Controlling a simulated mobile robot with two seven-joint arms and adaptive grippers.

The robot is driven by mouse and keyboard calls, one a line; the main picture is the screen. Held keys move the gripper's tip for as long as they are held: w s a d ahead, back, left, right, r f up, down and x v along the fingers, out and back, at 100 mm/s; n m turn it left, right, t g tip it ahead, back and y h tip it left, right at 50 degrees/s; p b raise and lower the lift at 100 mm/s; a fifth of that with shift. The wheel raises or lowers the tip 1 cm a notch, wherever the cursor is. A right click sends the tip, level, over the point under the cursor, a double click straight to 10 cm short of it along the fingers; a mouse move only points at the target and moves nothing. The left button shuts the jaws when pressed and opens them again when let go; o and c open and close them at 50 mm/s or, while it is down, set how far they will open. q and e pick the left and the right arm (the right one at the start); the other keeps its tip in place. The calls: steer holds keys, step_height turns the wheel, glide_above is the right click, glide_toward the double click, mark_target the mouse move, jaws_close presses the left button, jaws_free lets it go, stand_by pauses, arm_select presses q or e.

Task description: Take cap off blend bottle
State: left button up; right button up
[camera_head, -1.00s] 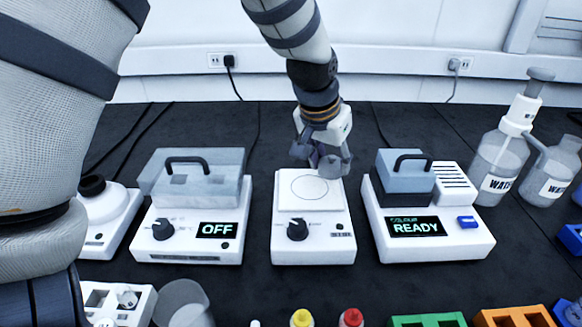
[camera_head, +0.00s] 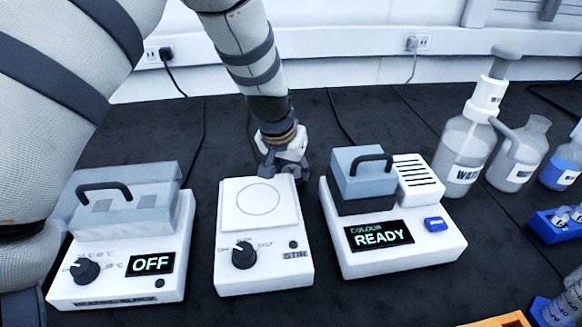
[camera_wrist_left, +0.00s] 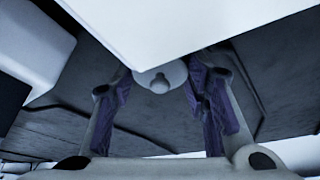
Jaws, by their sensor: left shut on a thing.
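My left gripper (camera_head: 284,168) is low behind the back edge of the white stirrer, partly hidden by it. In the left wrist view its two purple-padded fingers (camera_wrist_left: 160,88) stand on either side of a small pale round piece (camera_wrist_left: 160,76) with a knob at its centre, and they are shut on it. I cannot tell for sure whether this piece is the cap of the blend bottle. No bottle marked blend can be made out in either view. My right gripper is not in view.
The stirrer (camera_head: 262,262) stands between a heating block reading OFF (camera_head: 120,275) and a colour reader reading READY (camera_head: 400,250). A WATER wash bottle (camera_head: 466,160) and other bottles stand at the right. Dark bench (camera_head: 225,130) is clear behind the stirrer.

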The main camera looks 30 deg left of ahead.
arm_select(q)
steer(key=shift+r, duration=0.15)
steer(key=o, duration=1.3)
steer(key=shift+f, duration=0.2)
steer(key=p+v, duration=0.2)
steer(key=v, duration=1)
steer(key=shift+r, duration=0.25)
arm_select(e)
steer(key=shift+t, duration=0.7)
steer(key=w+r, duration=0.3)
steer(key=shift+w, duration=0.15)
